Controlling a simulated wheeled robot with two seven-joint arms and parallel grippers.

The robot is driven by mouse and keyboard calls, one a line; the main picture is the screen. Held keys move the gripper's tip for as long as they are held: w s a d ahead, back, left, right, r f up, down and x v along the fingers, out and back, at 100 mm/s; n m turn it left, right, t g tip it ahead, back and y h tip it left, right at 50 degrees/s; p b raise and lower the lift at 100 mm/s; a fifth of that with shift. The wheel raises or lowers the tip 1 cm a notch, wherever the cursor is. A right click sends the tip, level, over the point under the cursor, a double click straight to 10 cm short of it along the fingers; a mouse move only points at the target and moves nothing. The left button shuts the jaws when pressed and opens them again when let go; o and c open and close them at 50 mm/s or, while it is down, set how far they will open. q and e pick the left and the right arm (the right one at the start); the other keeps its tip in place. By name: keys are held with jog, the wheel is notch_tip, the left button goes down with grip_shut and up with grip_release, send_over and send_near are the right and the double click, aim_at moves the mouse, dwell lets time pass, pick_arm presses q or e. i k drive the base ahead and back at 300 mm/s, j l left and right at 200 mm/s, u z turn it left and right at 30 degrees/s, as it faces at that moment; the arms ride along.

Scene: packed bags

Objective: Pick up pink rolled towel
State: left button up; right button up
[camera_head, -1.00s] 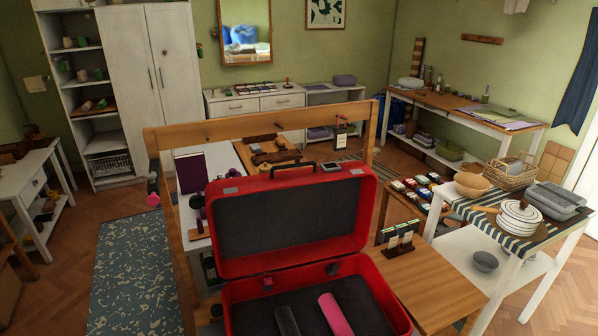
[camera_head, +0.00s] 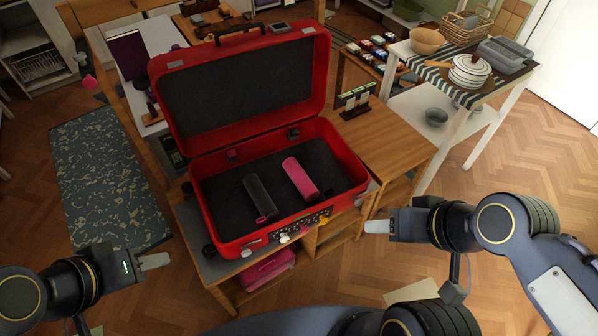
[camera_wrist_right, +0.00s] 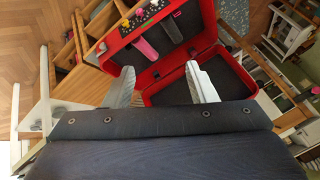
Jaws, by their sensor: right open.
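The pink rolled towel (camera_head: 300,178) lies in the bottom of the open red suitcase (camera_head: 211,222), beside a dark grey rolled towel (camera_head: 259,197). In the right wrist view the pink towel (camera_wrist_right: 145,47) shows beyond my fingers. My right gripper (camera_head: 378,227) is open and empty, outside the suitcase at its front right; its two spread fingers show in the wrist view (camera_wrist_right: 163,85). My left gripper (camera_head: 155,261) is outside the suitcase at its front left. Its fingers look empty, but their gap cannot be made out.
The suitcase lid (camera_head: 240,88) stands up at the back. The suitcase rests on a wooden shelf unit (camera_head: 383,143) with a small card rack (camera_head: 355,103) to the right. A white table (camera_head: 465,125) with dishes stands at back right. The floor in front is partly clear.

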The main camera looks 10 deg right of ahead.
aim_at(305, 186)
jog(key=i+l, duration=0.2)
jog(key=l, duration=0.2)
jog(key=i+l+u, duration=0.1)
jog(key=i+l, duration=0.3)
jog(key=l, duration=0.35)
jog(key=i+l+u, duration=0.1)
jog(key=l, duration=0.3)
jog(key=i+l+u, duration=0.1)
jog(key=u, duration=1)
jog(key=i+l, duration=0.05)
